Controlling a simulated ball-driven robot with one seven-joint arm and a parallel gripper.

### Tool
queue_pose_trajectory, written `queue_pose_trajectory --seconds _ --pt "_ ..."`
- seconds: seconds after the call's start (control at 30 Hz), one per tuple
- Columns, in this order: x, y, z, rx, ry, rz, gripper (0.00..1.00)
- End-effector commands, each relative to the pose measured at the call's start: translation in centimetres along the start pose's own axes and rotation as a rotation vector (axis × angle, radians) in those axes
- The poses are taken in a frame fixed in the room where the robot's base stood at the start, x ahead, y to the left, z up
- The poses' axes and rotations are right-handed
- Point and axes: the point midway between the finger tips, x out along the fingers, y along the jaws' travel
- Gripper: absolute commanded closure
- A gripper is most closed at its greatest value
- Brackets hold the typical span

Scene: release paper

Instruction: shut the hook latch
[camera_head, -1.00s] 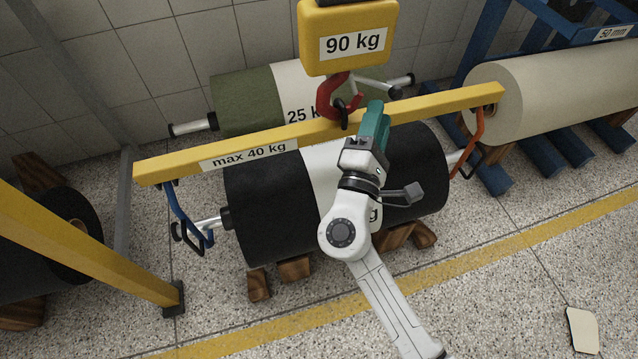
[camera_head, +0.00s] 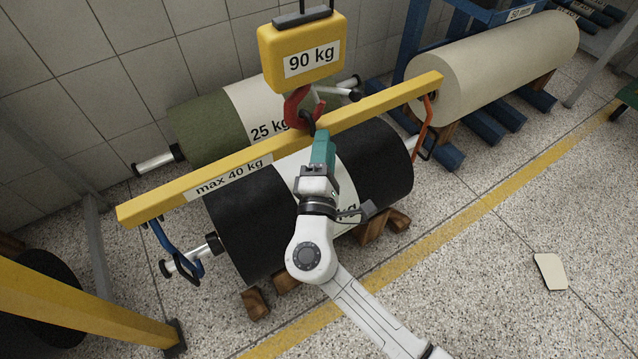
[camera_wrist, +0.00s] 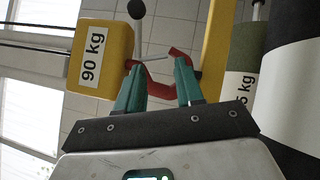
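The red hook (camera_head: 296,108) hangs under the yellow 90 kg block (camera_head: 301,52) and holds the yellow beam by a dark ring (camera_head: 307,122). My gripper (camera_head: 323,138), teal-fingered, is close to the ring and beam. Its fingers (camera_wrist: 158,68) are apart and empty.
The yellow beam (camera_head: 375,110) runs across just beyond my gripper. A blue hook (camera_head: 178,255) and an orange hook (camera_head: 427,125) hang at its ends, by the black roll (camera_head: 240,225). A green roll (camera_head: 205,120) lies behind. Open floor is at the right.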

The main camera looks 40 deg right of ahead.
Motion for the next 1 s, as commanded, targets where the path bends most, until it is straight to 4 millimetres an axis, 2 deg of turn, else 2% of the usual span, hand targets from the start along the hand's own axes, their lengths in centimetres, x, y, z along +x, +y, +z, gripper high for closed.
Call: queue_pose_trajectory --seconds 0.2,0.43,0.63,1.0 --pt "-4.0 0.2 0.0 0.000 0.004 0.001 0.63" --pt "-6.9 0.2 0.0 0.001 0.003 0.001 0.63" --pt "-7.9 0.1 0.0 0.001 0.001 0.001 0.63" --pt "-8.0 0.1 0.0 0.001 0.001 0.001 0.63"
